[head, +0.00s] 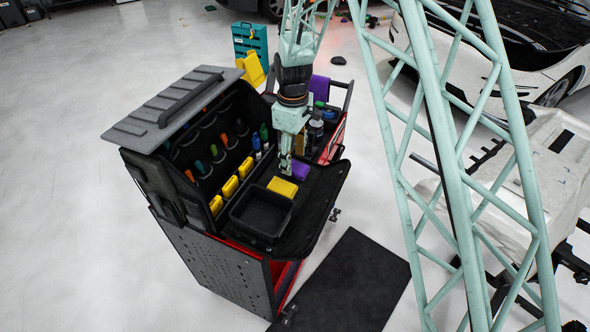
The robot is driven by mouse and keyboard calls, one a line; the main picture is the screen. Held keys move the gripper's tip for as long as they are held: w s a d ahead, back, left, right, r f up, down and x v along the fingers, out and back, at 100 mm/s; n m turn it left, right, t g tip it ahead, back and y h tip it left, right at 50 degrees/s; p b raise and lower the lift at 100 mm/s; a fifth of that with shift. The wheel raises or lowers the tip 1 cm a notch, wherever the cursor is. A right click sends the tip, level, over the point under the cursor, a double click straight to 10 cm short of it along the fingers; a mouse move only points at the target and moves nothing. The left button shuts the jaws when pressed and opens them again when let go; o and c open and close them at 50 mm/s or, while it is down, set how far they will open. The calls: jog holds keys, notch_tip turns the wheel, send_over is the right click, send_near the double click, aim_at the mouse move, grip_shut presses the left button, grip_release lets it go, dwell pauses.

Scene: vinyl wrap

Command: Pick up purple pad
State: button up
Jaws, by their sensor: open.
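The purple pad (300,171) is a small block lying on the dark work surface of the tool cart, just right of and behind a yellow pad (282,187). My gripper (286,170) points down over the cart, with its fingertips close to the left side of the purple pad and behind the yellow pad. It is open and nothing shows between its fingers. Part of the purple pad's left side may be hidden by the fingers. I cannot tell whether they touch it.
Several yellow blocks (230,186) and tools line the cart's back wall under the raised grey lid (172,106). Bottles (315,128) and a purple cloth-like item (319,87) stand behind. A dark mat (350,285) lies on the floor.

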jog(key=shift+f, duration=1.15)
jog(key=shift+c, duration=0.7)
jog(key=c, duration=0.7)
